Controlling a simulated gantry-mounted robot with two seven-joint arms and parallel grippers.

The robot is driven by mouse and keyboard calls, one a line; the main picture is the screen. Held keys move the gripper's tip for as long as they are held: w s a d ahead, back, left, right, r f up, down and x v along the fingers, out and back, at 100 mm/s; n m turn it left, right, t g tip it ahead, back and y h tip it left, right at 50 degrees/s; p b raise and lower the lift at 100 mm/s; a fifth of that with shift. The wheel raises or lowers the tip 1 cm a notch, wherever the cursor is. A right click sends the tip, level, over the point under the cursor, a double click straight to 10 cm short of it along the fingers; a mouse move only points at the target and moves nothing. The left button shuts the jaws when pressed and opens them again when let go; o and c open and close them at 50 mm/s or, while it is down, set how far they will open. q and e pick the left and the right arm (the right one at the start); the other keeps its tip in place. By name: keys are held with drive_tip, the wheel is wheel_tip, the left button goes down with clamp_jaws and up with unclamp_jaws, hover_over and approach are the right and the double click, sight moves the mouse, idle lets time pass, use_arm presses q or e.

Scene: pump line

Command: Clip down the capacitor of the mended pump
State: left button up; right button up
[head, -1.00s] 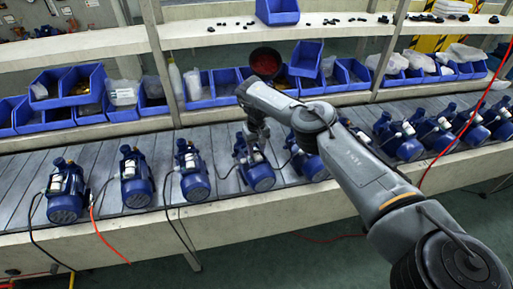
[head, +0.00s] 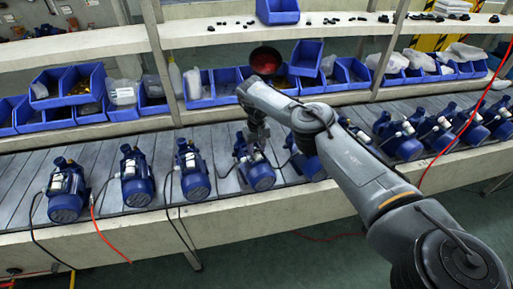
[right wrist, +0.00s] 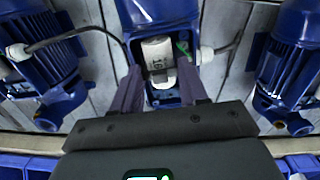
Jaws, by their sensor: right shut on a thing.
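The pump under my right gripper (head: 254,143) is a blue motor pump (head: 260,178) on the slatted line. In the right wrist view its open blue terminal box (right wrist: 163,98) holds a white cylindrical capacitor (right wrist: 157,60) with printed marks. My right gripper (right wrist: 160,75) reaches in from the near side, one dark finger on each side of the capacitor, and is shut on it. A small green part (right wrist: 184,49) lies beside the capacitor, by a white cable gland (right wrist: 205,54). Whether the capacitor is fully seated I cannot tell. My left gripper is not in view.
Neighbouring pumps stand close on both sides, one at the left (head: 194,172) and one at the right (head: 308,163). Black cables run between them. Blue bins (head: 198,89) line the shelf behind, with a dark round bowl (head: 265,60) holding red inside.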

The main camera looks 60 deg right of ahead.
idle(0.5)
drive_tip(key=shift+f, duration=0.3)
drive_tip(key=o, duration=1.1)
drive_tip(key=shift+r, duration=0.1)
drive_tip(key=shift+r+p, duration=1)
drive_tip(key=shift+r, duration=0.2)
drive_tip(key=shift+r+p, duration=1.6)
drive_tip(key=shift+r, duration=0.15)
